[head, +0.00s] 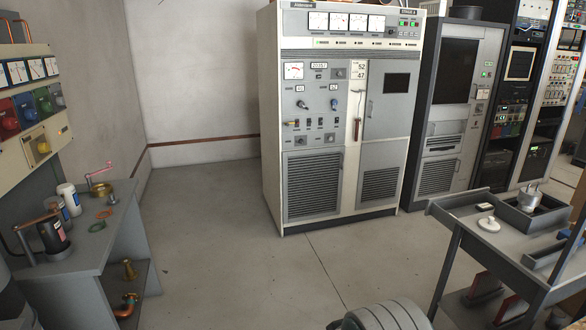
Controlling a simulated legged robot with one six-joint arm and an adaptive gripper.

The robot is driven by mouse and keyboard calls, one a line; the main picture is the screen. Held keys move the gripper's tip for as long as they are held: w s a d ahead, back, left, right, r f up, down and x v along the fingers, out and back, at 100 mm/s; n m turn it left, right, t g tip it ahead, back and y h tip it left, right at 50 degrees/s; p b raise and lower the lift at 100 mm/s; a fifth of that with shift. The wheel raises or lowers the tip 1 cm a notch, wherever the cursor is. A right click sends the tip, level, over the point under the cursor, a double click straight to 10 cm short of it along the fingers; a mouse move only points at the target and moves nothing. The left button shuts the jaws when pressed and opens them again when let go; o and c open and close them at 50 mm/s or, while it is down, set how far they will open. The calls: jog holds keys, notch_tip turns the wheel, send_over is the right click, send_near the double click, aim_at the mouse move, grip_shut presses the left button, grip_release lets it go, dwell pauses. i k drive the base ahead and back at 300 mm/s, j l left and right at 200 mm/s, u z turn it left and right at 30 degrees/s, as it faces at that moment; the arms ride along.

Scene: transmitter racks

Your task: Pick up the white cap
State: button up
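A white, round, flat piece with a small raised knob, which looks like the white cap (488,225), lies on the top of the dark grey cart (460,212) at the right. It sits near the cart's left part, with open cart surface around it. My gripper cannot be made out in the head view. A grey rounded part at the bottom edge looks like part of my own body.
Beside the cap are a small dark block with a pale top (485,206) and a tray holding a metal pot (530,196). A bench (75,240) with jars stands left; a tall cabinet (340,120) stands behind. The floor between is clear.

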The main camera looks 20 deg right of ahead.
aim_at(489, 225)
jog(key=i+z, duration=0.2)
jog(key=i, duration=0.5)
jog(key=i+j+z, duration=0.2)
jog(key=i, duration=0.5)
jog(key=i+l+z, duration=0.2)
jog(key=i+z, duration=0.25)
jog(key=i+l+z, duration=0.1)
jog(key=i+z, duration=0.8)
jog(key=i+l+z, duration=0.2)
jog(key=i+l, duration=0.45)
